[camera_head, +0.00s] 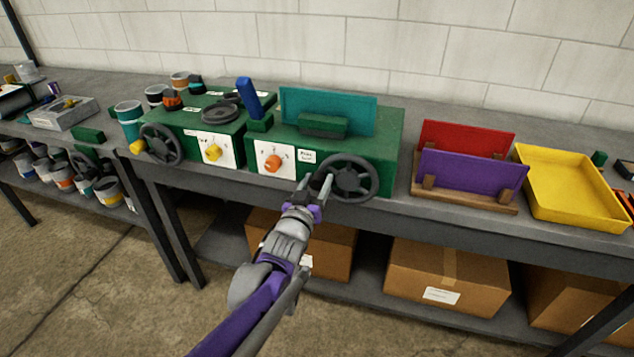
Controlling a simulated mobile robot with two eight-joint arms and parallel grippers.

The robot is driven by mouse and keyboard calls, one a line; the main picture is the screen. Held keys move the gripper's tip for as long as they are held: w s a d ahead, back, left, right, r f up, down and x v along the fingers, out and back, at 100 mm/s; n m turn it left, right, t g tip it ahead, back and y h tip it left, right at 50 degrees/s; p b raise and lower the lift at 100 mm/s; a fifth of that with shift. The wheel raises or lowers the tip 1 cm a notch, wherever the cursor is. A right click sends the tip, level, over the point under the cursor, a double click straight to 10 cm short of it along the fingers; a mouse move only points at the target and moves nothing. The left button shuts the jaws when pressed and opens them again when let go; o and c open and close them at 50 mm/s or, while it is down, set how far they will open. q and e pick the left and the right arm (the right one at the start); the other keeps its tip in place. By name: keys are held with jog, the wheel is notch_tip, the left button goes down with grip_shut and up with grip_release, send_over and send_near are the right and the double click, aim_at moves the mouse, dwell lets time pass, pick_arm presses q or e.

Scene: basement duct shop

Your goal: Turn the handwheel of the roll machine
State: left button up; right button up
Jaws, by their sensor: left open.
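A green machine (390,165) with a teal sheet (335,110) standing on top has a dark spoked handwheel (348,179) at its front right. A second green machine (197,121) to its left has its own dark front handwheel (162,144) and a flat round wheel on top. I cannot tell from labels which one is the roll machine. My left gripper (314,188) is open, at the left side of the right-hand handwheel. One finger overlaps the rim in the picture; I cannot tell whether it touches. My right gripper is not in view.
Both machines stand on a grey bench (400,205). A rack holds a red panel (465,137) and a purple panel (470,172), with a yellow tray (570,187) beside it. Cardboard boxes (447,275) sit on the shelf below. A blue lever (249,98) rises between the machines.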

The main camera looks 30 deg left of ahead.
pick_arm(q)
grip_shut()
dwell(1.3)
